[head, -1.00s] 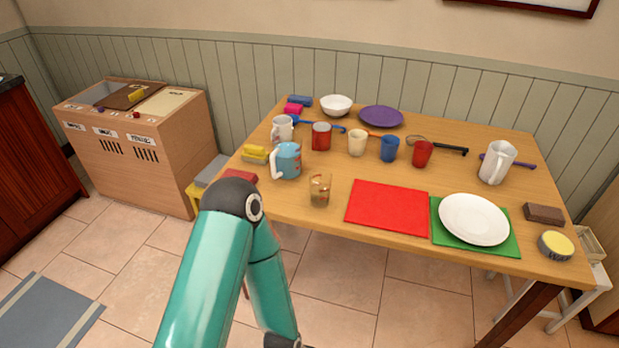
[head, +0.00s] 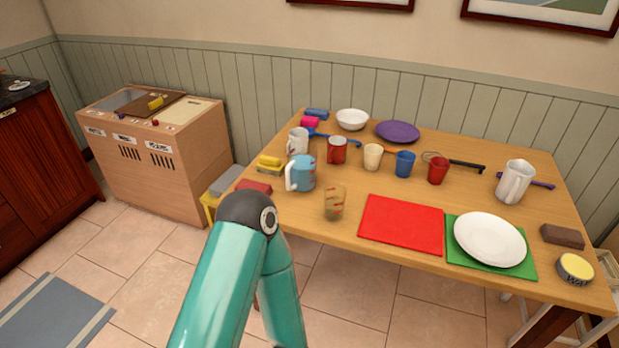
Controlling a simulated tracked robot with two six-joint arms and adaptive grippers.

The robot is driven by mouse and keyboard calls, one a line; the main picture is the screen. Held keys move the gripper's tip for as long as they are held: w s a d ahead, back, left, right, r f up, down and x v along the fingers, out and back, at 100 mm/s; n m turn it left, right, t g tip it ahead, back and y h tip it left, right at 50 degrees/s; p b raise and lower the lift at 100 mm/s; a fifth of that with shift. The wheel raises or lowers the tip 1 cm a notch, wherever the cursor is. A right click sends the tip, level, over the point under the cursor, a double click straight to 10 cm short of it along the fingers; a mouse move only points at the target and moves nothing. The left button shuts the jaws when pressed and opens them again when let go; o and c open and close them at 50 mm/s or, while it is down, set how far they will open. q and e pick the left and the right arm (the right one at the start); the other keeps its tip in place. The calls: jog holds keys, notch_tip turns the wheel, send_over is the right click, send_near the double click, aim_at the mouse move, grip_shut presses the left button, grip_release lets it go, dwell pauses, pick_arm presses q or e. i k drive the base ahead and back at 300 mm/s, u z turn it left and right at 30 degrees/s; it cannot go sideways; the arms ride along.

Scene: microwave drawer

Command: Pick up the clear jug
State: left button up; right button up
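A see-through, amber-tinted vessel (head: 335,202) stands upright near the front edge of the table, left of the red mat; it looks like the clear jug, though I cannot make out a handle. A blue jug (head: 301,172) with a white handle stands just behind and left of it. A white jug (head: 515,181) stands at the right side of the table. One of my teal arms rises from the bottom, its elbow in front of the table's left front. Neither gripper shows.
The wooden table (head: 480,168) also holds a red mat (head: 401,224), a white plate (head: 489,239) on a green mat (head: 530,266), several cups, a white bowl (head: 352,119) and a purple plate (head: 398,131). Sponges (head: 270,162) lie at the left edge. A wooden bin unit (head: 190,150) stands left.

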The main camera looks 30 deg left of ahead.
aim_at(300, 172)
jog(key=u, duration=0.8)
jog(key=i, duration=0.15)
jog(key=z, duration=2.55)
jog(key=k, duration=0.35)
jog(key=u, duration=0.35)
jog(key=k, duration=0.95)
jog(key=u, duration=0.95)
jog(key=i, duration=0.7)
jog(key=u, duration=0.6)
jog(key=i, duration=0.75)
jog(key=z, duration=0.15)
